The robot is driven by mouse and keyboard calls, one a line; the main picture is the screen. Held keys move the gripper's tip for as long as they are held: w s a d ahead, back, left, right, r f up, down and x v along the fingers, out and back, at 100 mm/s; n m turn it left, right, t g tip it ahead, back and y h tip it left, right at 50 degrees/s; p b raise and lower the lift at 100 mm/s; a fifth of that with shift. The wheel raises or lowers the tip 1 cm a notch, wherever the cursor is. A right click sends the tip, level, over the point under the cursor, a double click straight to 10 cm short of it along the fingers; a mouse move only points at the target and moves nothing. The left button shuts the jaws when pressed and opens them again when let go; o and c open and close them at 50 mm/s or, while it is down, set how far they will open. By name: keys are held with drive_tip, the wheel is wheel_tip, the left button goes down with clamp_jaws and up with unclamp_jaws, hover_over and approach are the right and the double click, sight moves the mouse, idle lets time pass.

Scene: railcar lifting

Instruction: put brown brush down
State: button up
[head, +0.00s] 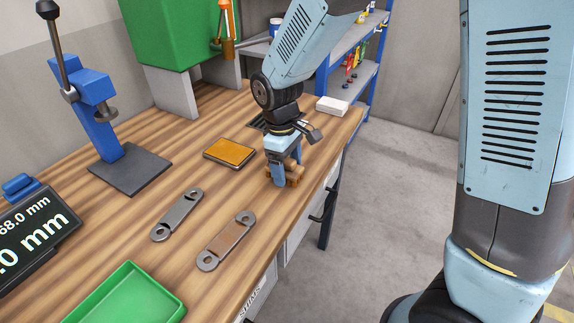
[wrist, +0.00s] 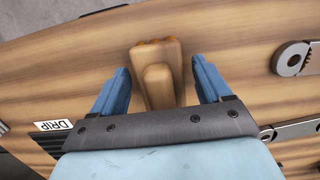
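The brown brush (head: 295,177) is at the right edge of the wooden bench, beside my gripper's fingers, and appears to rest on the bench top. In the wrist view the brush (wrist: 157,75) is a wooden block with a rounded handle, lying between the two blue fingers. My gripper (head: 286,168) points down at the bench edge. In the wrist view my gripper (wrist: 160,68) is open, with a visible gap between each finger and the brush. The brush's underside is hidden.
Two metal link plates (head: 178,215) (head: 226,241), an orange-topped pad (head: 230,152) and a green tray (head: 127,298) lie on the bench (head: 180,173). A blue press (head: 100,120) stands at left. A white block (head: 332,106) lies behind my gripper.

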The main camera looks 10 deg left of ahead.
drive_tip(key=r, duration=0.4)
drive_tip(key=a+r, duration=0.1)
drive_tip(key=r, duration=0.7)
drive_tip(key=shift+w+a, duration=0.2)
drive_tip(key=shift+w, duration=0.15)
drive_tip(key=d+r+m+t+y, duration=0.1)
drive_tip(key=d+r+m, duration=0.15)
drive_tip(key=d, duration=0.35)
drive_tip(key=s+d+r+m+t, duration=0.1)
drive_tip(key=d+r+m, duration=0.15)
drive_tip(key=d, duration=0.35)
drive_tip(key=d+r+m+t+y, duration=0.1)
drive_tip(key=d+r, duration=0.3)
drive_tip(key=d, duration=0.2)
drive_tip(key=s+d+r+m+t, duration=0.2)
drive_tip(key=s+d+m+t, duration=0.1)
drive_tip(key=s+d+m, duration=0.4)
drive_tip(key=s+d, duration=0.3)
drive_tip(key=d, duration=0.3)
drive_tip(key=shift+r+m+h, duration=0.15)
drive_tip(key=shift+m+h, duration=0.15)
drive_tip(key=shift+h, duration=0.1)
drive_tip(key=shift+o, duration=0.5)
